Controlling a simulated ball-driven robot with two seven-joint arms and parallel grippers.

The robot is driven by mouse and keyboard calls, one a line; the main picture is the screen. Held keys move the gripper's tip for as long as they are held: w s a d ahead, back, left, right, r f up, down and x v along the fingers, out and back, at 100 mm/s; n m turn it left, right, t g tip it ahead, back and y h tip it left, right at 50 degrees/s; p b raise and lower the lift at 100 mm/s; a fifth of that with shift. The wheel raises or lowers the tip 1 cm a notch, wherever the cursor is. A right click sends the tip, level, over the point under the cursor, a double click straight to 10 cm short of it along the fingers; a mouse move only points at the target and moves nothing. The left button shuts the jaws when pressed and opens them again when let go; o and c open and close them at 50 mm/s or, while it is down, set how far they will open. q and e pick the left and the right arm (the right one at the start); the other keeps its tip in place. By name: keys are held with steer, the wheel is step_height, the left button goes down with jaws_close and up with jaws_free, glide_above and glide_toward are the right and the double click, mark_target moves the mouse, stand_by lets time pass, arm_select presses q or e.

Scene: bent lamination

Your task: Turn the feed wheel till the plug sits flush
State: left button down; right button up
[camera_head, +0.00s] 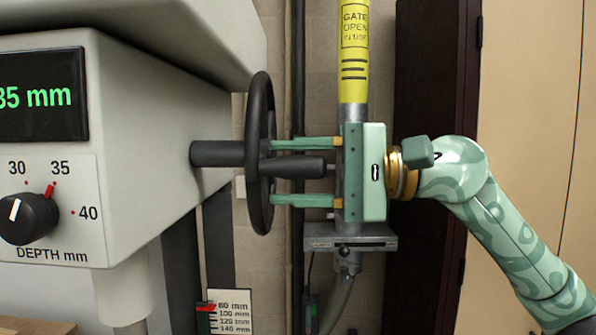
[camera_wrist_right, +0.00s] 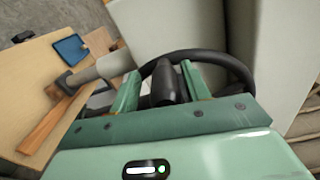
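The feed wheel (camera_head: 259,153) is a black handwheel seen edge-on, on a dark shaft at the right side of a pale machine. Its black handle (camera_head: 298,167) sticks out to the right. My right gripper (camera_head: 275,173) is open, one finger above the handle and one below, with a visible gap on both sides. In the right wrist view the feed wheel (camera_wrist_right: 205,57) arches behind the fingers, and the handle (camera_wrist_right: 163,84) lies between them. I cannot make out the plug. My left gripper is not in view.
The machine's display (camera_head: 42,95) reads "35 mm", cut at the left. Below is a depth dial (camera_head: 28,218) with a red mark by 35. A grey post (camera_head: 353,90) with a yellow "GATE OPEN" sleeve stands behind my gripper. Wooden boards (camera_wrist_right: 55,125) lie left in the wrist view.

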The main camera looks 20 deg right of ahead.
steer(key=shift+s+r, duration=0.1)
steer(key=b+v, duration=0.5)
steer(key=v, duration=1.1)
steer(key=shift+d, duration=0.25)
